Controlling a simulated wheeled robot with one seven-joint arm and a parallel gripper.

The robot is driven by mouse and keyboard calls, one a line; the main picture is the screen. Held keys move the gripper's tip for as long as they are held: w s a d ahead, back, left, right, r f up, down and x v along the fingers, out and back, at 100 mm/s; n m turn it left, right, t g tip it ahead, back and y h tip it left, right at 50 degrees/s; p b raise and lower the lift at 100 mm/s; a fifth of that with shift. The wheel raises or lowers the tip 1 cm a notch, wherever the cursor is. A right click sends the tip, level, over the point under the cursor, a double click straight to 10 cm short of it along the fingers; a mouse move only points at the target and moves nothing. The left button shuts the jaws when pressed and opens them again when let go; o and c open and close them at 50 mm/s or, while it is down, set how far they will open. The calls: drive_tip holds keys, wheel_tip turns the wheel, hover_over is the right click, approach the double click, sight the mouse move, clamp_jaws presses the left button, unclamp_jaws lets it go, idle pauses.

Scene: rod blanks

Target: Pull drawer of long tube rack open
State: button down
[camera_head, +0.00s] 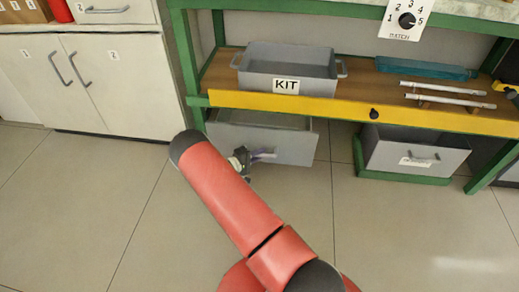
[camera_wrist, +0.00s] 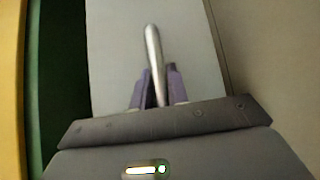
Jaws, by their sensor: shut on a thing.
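A grey drawer (camera_head: 290,147) is on the left under the green bench, with part of its inside showing above its front edge. Its front also shows in the wrist view (camera_wrist: 110,45). A metal bar handle (camera_wrist: 152,42) sits on that front. My gripper (camera_head: 264,155) is at the drawer front, and its purple fingers (camera_wrist: 158,84) are shut on the handle, one on each side. My red arm hides the left part of the front, and no label on it can be read.
A second grey drawer (camera_head: 415,156) with a handle and label is at the right. A grey KIT bin (camera_head: 290,66), white tubes (camera_head: 442,87) and a teal object (camera_head: 425,68) sit on the shelf above. White cabinets (camera_head: 100,85) stand at left. The tiled floor in front is clear.

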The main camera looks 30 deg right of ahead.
drive_tip(key=s+a+p, duration=0.2)
drive_tip(key=s+a, duration=0.7)
drive_tip(key=s, duration=0.4)
drive_tip(key=shift+s, duration=0.25)
drive_tip(key=shift+a, duration=0.15)
drive_tip(key=c, duration=1.4)
unclamp_jaws()
drive_tip(key=shift+o, duration=0.2)
drive_tip(key=v, duration=0.7)
drive_tip(key=shift+a, duration=0.4)
drive_tip(key=shift+s, duration=0.1)
